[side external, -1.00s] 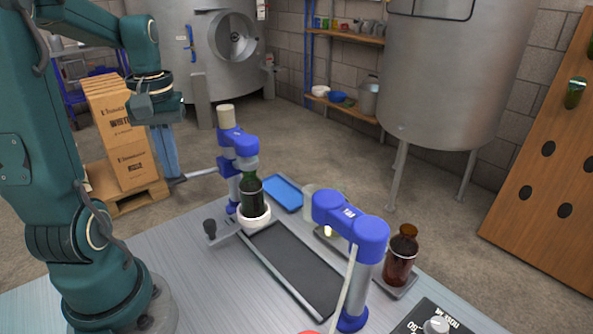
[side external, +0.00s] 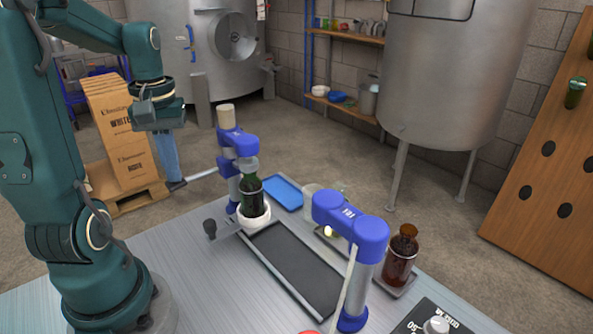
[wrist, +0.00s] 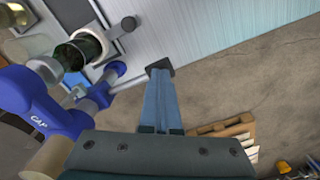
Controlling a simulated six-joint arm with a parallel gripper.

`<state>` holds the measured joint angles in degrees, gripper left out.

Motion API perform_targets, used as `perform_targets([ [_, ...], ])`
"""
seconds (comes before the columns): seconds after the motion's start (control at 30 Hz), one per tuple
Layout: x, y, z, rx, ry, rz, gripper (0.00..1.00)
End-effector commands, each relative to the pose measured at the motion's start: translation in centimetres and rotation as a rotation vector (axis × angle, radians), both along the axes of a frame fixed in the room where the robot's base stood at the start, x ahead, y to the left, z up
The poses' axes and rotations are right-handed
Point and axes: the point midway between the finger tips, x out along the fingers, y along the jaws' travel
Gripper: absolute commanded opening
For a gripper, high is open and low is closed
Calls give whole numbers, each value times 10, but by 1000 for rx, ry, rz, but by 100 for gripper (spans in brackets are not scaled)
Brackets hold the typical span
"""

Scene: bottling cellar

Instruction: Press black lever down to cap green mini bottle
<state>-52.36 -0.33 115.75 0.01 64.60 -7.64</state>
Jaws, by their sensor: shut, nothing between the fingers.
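The green mini bottle (side external: 252,196) stands upright in a white cup (side external: 256,217) under the head of the blue capper (side external: 238,145). In the wrist view the bottle (wrist: 88,46) is at upper left. The capper's grey bell is just above the bottle's neck; I cannot tell if they touch. The lever's thin grey rod (side external: 203,177) slopes down to the left to its black end (side external: 177,185). My gripper (side external: 170,180) is shut and empty, pointing down with its fingertips at this black end. The fingers partly hide the lever, so exact contact is unclear.
A black knob (side external: 210,228) sticks out beside the cup. A second blue station (side external: 350,225) and a brown bottle (side external: 402,254) stand at the right of the bench. A blue tray (side external: 287,194) lies behind. Boxes on a pallet (side external: 137,198) stand on the floor beyond.

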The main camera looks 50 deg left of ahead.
Motion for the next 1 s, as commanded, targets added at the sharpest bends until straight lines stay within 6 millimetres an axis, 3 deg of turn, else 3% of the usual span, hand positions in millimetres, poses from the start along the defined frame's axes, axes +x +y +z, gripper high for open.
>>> perform_targets([
  [1.0,2,0,-8,0,-1,0,0],
])
